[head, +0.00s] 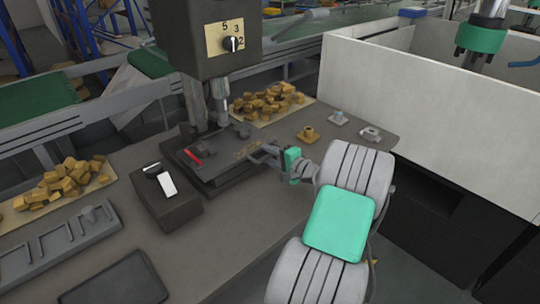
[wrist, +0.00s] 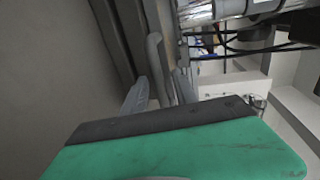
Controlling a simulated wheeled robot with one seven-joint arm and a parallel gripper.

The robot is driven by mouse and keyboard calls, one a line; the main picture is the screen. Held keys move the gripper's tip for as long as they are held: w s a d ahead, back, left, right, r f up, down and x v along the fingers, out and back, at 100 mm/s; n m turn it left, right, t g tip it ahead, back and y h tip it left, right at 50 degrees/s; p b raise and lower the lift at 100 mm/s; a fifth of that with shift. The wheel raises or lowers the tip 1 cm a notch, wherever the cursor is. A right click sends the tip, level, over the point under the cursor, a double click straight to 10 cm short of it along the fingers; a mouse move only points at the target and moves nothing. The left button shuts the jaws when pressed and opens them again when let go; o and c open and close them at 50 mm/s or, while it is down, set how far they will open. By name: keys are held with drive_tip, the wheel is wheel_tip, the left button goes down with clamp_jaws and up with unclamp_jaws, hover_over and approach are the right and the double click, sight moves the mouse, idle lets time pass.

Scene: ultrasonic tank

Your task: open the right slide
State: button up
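My gripper (head: 266,154), green at its base, reaches left to the near right side of the machine's flat dark bed (head: 215,182). In the wrist view its two grey fingers (wrist: 160,92) stand on either side of a grey curved bar (wrist: 155,58), which looks like a handle. The bar runs down between the fingers; I cannot tell whether both touch it. In the head view the bar is hidden or too small to make out at the fingers. No part is clearly recognisable as the right slide, and I cannot tell whether it is open or shut.
The machine's dark head (head: 205,55) with a dial hangs over the bed. A box with a switch (head: 167,200) stands at its left. Brown blocks lie in piles (head: 265,103). Small fittings (head: 339,118) sit at the right. A white panel (head: 420,105) rises beyond the bench.

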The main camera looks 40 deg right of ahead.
drive_tip(key=shift+c, duration=0.2)
clamp_jaws()
idle(1.1)
